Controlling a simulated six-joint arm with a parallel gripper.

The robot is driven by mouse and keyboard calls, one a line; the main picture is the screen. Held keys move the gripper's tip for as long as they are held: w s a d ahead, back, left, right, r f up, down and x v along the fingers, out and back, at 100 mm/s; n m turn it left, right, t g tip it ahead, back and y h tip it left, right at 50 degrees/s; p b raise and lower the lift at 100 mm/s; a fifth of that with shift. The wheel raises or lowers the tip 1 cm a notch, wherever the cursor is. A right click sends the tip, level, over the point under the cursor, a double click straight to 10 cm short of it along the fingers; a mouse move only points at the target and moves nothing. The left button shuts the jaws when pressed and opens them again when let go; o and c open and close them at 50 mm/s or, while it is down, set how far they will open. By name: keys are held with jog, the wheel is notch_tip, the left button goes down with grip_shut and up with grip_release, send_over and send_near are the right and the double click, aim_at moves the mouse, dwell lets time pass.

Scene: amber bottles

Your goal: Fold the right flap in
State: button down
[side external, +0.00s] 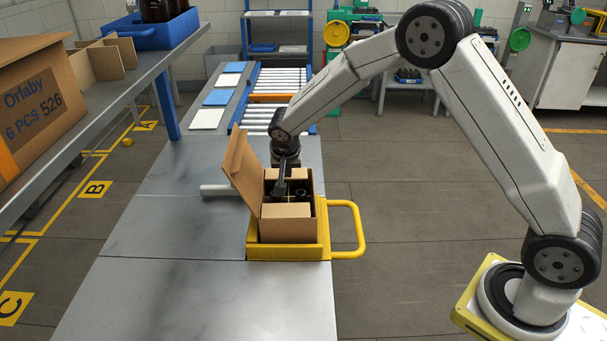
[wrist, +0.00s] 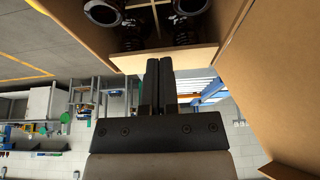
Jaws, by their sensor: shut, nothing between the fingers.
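An open cardboard box (side external: 286,228) stands in a yellow tray (side external: 283,253) on the metal bench. A tall flap (side external: 242,172) stands up and leans outward on its left side; a large cardboard panel (wrist: 275,75) fills the right of the wrist view. Dark bottles (side external: 300,193) sit inside, and two bottle necks show in the wrist view (wrist: 103,11). No raised flap shows clearly on the box's right side. My gripper (side external: 281,190) points down at the box opening, fingers shut and empty. In the wrist view its fingertips (wrist: 159,62) overlap a cardboard edge; contact is unclear.
The tray's yellow handle (side external: 358,229) sticks out to the right. A white bar (side external: 218,190) lies left of the box. A shelf (side external: 150,72) with a labelled carton (side external: 35,105) runs along the left. The bench (side external: 200,300) is clear in front.

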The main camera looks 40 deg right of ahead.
jog(key=shift+r, duration=0.4)
jog(key=shift+r, duration=0.2)
jog(key=s+a+f+v, duration=0.1)
jog(key=v, duration=1.1)
jog(key=shift+s+a+r, duration=0.3)
jog(key=shift+s+r, duration=0.05)
jog(key=shift+r, duration=0.05)
jog(key=shift+s, duration=0.1)
jog(key=s+d+f+n+y, duration=0.1)
jog(key=s+f+n, duration=0.3)
jog(key=s, duration=0.6)
jog(key=s+d+f+n+y, duration=0.2)
jog(key=s+d+f+n, duration=0.1)
jog(key=s, duration=0.8)
jog(key=shift+f+n+g, duration=0.4)
jog(key=shift+f+n, duration=0.1)
jog(key=shift+n, duration=0.3)
